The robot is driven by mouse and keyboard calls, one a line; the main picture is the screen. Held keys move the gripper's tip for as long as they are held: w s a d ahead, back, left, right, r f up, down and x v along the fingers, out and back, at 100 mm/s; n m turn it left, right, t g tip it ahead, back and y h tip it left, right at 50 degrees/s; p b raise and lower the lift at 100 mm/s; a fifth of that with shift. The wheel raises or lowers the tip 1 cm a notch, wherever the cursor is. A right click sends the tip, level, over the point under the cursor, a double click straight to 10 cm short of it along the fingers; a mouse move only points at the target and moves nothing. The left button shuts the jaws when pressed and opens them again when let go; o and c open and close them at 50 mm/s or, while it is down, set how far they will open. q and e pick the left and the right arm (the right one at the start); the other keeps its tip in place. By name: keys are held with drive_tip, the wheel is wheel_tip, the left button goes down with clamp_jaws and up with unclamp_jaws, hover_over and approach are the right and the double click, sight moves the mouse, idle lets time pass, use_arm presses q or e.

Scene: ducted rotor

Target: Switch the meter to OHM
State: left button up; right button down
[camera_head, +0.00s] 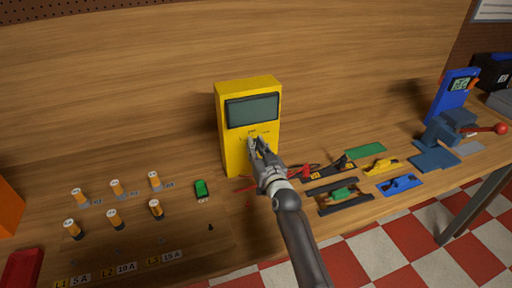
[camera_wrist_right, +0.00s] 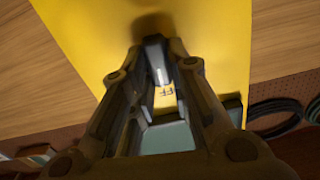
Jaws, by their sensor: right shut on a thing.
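The yellow meter (camera_head: 236,148) stands upright at the back of the workbench, with a blank grey-green screen (camera_head: 252,110). My right gripper (camera_head: 257,143) reaches its front face below the screen and covers the dial area. In the right wrist view the fingers (camera_wrist_right: 156,60) are shut on the dark selector knob (camera_wrist_right: 155,52). A white line on the knob faces the partly hidden blue lettering (camera_wrist_right: 165,92), which looks like OFF. The other dial labels are too small or hidden to read. My left gripper is not in view.
Red leads (camera_head: 298,171) lie right of the meter.

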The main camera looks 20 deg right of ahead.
drive_tip(key=shift+d+f+m+p, duration=0.15)
drive_tip(key=shift+m+p, duration=0.15)
drive_tip(key=shift+m, duration=2.1)
drive_tip(key=shift+d+f+m+p, duration=0.15)
drive_tip(key=shift+m+p, duration=0.15)
drive_tip(key=shift+m, duration=2.1)
drive_tip(key=shift+r, duration=0.1)
drive_tip(key=c, duration=1.4)
unclamp_jaws()
drive_tip(key=shift+o, duration=0.2)
drive_tip(key=s, duration=1.2)
drive_tip(key=shift+d, duration=0.2)
